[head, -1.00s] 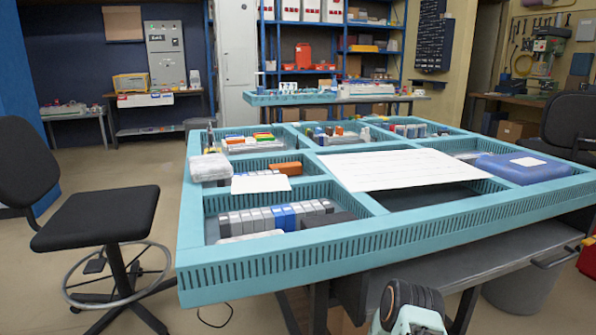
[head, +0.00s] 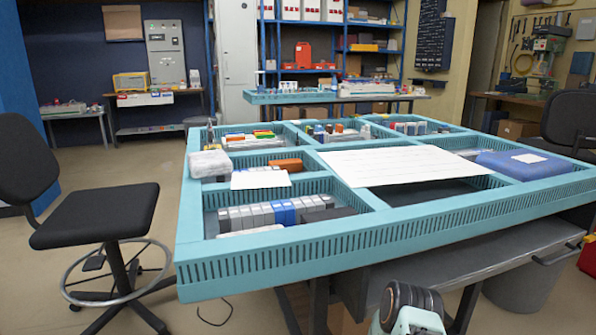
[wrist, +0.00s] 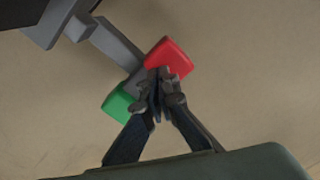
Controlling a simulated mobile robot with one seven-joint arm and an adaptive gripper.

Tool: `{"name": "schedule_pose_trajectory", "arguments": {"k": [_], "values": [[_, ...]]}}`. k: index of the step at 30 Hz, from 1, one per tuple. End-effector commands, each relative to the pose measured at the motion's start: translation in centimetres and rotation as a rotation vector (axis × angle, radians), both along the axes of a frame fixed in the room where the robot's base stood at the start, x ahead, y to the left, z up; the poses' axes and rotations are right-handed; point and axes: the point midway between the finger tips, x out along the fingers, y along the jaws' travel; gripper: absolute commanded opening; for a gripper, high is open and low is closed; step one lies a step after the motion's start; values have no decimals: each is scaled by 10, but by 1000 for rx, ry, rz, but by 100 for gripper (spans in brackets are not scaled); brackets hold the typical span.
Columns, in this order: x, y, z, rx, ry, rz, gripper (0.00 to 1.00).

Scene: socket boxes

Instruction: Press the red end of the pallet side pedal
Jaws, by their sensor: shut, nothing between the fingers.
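The pedal shows only in the wrist view, below the workbench. It has a red end (wrist: 169,59) at the upper right and a green end (wrist: 118,103) at the lower left. A grey arm (wrist: 116,42) joins it to a darker structure at the upper left. My gripper (wrist: 158,76) is shut and empty, with its fingertips over the lower edge of the red end. I cannot tell whether they touch it. The fingers hide part of the pedal's middle. In the head view the pedal and my gripper are out of sight.
A large teal compartment tray (head: 330,262) with socket boxes, papers and a blue case (head: 520,166) covers the workbench. A black stool (head: 98,217) stands at the left. A red box (head: 586,262) is at the right edge. Bare floor (wrist: 260,90) surrounds the pedal.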

Motion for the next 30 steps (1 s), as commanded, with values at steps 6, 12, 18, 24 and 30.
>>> {"name": "schedule_pose_trajectory", "arguments": {"k": [6,12,18,24,30], "values": [[0,0,-2,0,-1,0,0],[1,-1,7,-1,-1,0,0],[1,-1,24,-1,-2,-1,0],[1,-1,40,-1,-2,-1,0],[1,-1,56,-1,-2,-1,0]]}}
